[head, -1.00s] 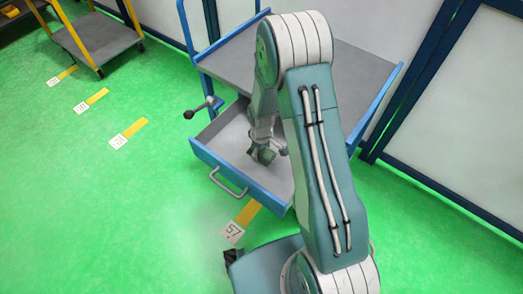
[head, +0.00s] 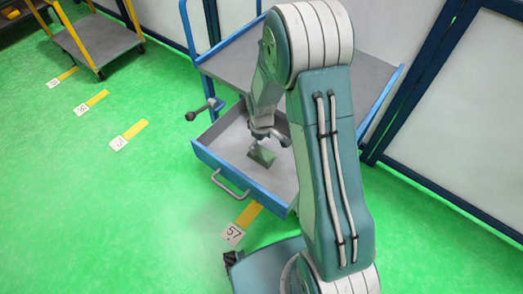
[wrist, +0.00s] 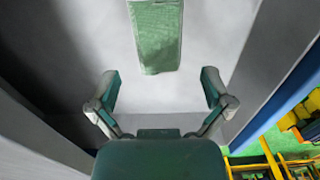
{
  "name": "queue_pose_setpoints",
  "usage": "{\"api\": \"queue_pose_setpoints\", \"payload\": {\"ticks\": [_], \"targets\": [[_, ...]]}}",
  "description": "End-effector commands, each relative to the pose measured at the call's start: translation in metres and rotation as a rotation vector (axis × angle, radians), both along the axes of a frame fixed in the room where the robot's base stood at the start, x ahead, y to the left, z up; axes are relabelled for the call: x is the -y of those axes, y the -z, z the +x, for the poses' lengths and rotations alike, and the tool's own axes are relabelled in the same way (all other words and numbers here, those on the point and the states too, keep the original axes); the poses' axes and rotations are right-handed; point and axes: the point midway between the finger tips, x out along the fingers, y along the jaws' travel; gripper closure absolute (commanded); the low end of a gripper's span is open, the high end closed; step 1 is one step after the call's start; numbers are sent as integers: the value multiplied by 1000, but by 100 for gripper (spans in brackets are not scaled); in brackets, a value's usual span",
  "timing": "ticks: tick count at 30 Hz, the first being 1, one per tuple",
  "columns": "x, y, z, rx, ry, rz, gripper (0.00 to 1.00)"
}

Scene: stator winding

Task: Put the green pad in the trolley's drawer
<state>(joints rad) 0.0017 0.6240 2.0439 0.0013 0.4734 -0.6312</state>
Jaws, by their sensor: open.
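The green pad (head: 261,155) lies on the floor of the trolley's open drawer (head: 222,161). It also shows in the wrist view (wrist: 157,38), flat on the grey drawer floor, beyond my fingertips. My gripper (head: 269,135) is above the drawer, a little behind and above the pad, apart from it. In the wrist view my gripper (wrist: 160,90) has its two fingers spread wide with nothing between them. The trolley (head: 350,75) is blue-framed with a grey top. My arm hides part of the trolley and the right side of the drawer.
The drawer front has a grey handle (head: 229,184). A yellow trolley (head: 100,38) stands at the far left. White panels (head: 455,110) with dark blue frames stand at the right.

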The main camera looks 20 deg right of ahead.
Motion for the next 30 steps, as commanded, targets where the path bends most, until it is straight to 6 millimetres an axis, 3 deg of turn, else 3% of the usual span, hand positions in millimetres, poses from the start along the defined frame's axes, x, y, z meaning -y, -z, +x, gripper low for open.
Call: {"api": "queue_pose_setpoints", "payload": {"ticks": [6, 16, 23, 30], "targets": [[0, -42, 1, 4, 0, 0, 0], [0, -79, -2, 21, 21, 0, 0], [0, -158, -27, 120, 141, 8, 0], [-1, -229, -70, 227, 279, 31, 0]]}}
